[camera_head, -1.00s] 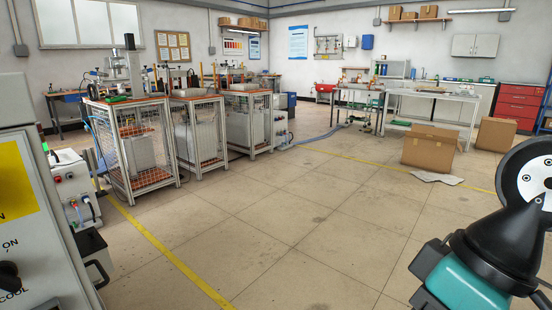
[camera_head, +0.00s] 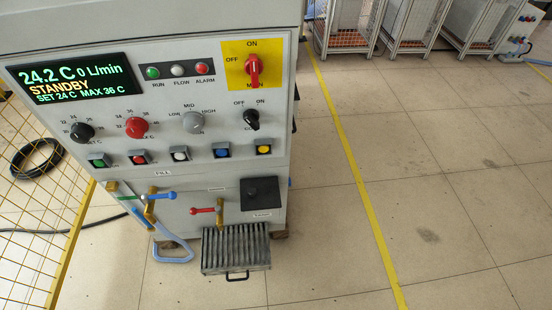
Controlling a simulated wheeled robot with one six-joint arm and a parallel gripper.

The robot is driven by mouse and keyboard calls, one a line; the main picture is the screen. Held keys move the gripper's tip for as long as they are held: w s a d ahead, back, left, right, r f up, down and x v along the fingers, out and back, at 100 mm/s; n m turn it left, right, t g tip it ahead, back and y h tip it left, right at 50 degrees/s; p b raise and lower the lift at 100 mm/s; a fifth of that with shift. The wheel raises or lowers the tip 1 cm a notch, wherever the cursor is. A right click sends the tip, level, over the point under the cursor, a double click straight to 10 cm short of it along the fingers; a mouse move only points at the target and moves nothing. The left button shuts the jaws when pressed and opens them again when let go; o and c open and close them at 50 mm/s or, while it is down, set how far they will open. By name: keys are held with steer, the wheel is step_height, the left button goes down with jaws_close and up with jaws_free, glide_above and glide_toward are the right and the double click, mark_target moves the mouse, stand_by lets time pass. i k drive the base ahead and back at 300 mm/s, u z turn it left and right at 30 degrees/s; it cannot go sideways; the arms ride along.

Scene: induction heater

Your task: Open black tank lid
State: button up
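The black tank lid (camera_head: 259,193) is a small square black cover on the lower front of the grey cabinet (camera_head: 222,179), right of centre. It looks closed, with a small dark knob or catch on it. A small label, too small to read, sits just below it. My gripper is not in view.
The cabinet's panel has a display (camera_head: 74,83) reading STANDBY, knobs, buttons and a red main switch (camera_head: 253,70). Blue-handled (camera_head: 160,195) and red-handled (camera_head: 203,210) valves and a ribbed grey tray (camera_head: 236,251) sit low. A yellow mesh fence (camera_head: 40,230) stands left.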

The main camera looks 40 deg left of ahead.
mark_target(258, 194)
steer(key=u, duration=1.3)
steer(key=k, duration=0.5)
steer(key=u, duration=0.35)
steer(key=i, duration=0.5)
steer(key=u, duration=0.05)
